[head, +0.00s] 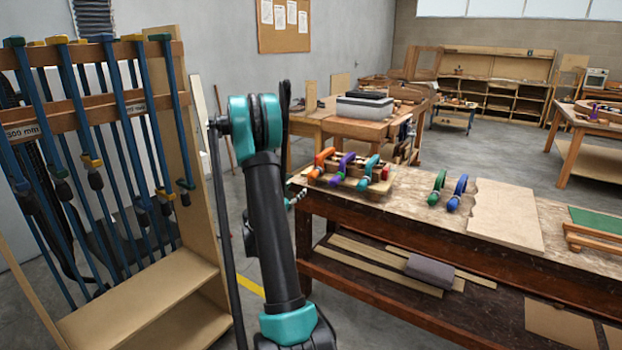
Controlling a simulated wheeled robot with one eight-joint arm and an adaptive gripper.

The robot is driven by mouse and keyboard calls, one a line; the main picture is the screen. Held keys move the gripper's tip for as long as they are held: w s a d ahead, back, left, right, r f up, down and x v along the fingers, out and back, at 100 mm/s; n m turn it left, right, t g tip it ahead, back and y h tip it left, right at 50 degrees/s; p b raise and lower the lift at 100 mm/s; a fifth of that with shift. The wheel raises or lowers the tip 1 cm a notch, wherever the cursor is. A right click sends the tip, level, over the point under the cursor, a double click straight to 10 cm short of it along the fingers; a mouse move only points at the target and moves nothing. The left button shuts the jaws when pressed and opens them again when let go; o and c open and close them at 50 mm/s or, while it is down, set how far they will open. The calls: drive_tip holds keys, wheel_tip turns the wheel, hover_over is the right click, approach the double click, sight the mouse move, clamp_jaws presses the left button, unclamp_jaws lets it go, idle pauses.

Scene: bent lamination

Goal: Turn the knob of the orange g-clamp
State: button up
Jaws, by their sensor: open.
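The orange g-clamp (321,161) is at the left end of a row of three clamps on the wooden workbench (400,200), in the head view. It sits on a light wooden piece, with a purple clamp (342,165) and a teal clamp (367,173) to its right. Its knob is too small to make out clearly. My black and teal arm rises in the foreground, left of the clamps and apart from them in the picture. I cannot make out my gripper or its fingers in this view.
A green clamp (437,188) and a blue clamp (457,192) stand farther right on the bench, beside a pale board (505,215). A tall rack of blue bar clamps (122,100) stands close on the left. Another workbench (350,123) stands behind.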

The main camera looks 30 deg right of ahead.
sight(310, 178)
drive_tip(key=x, duration=1.4)
drive_tip(key=c, duration=1.2)
drive_tip(key=shift+o, duration=0.2)
drive_tip(key=shift+m, duration=0.3)
drive_tip(key=m, duration=0.5)
drive_tip(key=shift+m, duration=0.3)
drive_tip(key=m, duration=0.6)
drive_tip(key=shift+m, duration=0.4)
